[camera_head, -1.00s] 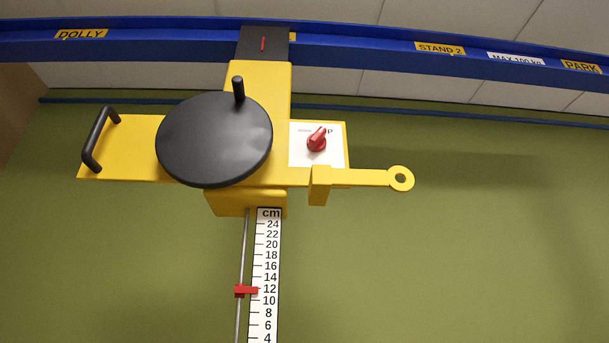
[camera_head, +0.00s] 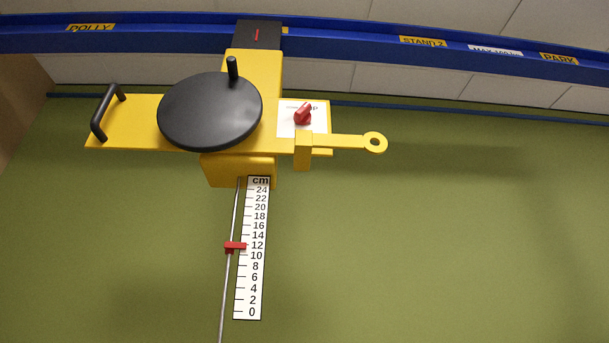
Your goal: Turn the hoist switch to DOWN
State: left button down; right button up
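The hoist switch is a red knob (camera_head: 303,114) on a white plate (camera_head: 290,129) at the right side of the yellow hoist body (camera_head: 135,122). The knob's ridge tilts toward the upper right. A letter "P" shows at the plate's upper right, with the rest of that label hidden behind the knob; the small label at the upper left is too blurred to read. Neither of my grippers is in the head view.
A black hand wheel (camera_head: 210,112) with an upright peg is left of the switch. A yellow arm with a ring end (camera_head: 375,142) juts right below it. A centimetre scale (camera_head: 252,250) hangs beneath, with a red pointer (camera_head: 235,246) near 12. A blue rail (camera_head: 150,39) runs behind.

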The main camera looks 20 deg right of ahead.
aim_at(303, 116)
jog(key=k+l, duration=0.15)
jog(key=l, duration=0.25)
jog(key=k+l+z, duration=0.15)
jog(key=l, duration=0.2)
jog(key=k+l, duration=0.1)
jog(key=l, duration=0.3)
jog(key=k+l+z, duration=0.1)
jog(key=l, duration=0.3)
jog(key=k+l, duration=0.1)
jog(key=l, duration=0.3)
jog(key=z, duration=0.05)
